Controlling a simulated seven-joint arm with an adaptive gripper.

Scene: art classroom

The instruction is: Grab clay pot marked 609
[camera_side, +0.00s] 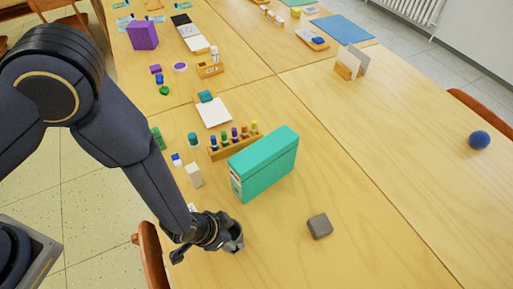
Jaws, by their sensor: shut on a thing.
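My gripper (226,232) is low over the near end of the table, in front of the teal box file. It is shut on a small grey thing (236,238) that looks like a pot, mostly hidden by the fingers. No number can be read on it, so I cannot tell if it is marked 609. I cannot tell whether it touches the table.
A teal box file (265,164) stands just behind my gripper. A grey block (319,226) lies to the right. A rack of paint bottles (234,144) and a whitish block (194,175) are behind. A blue ball (479,140) is far right; the right-hand table is mostly clear.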

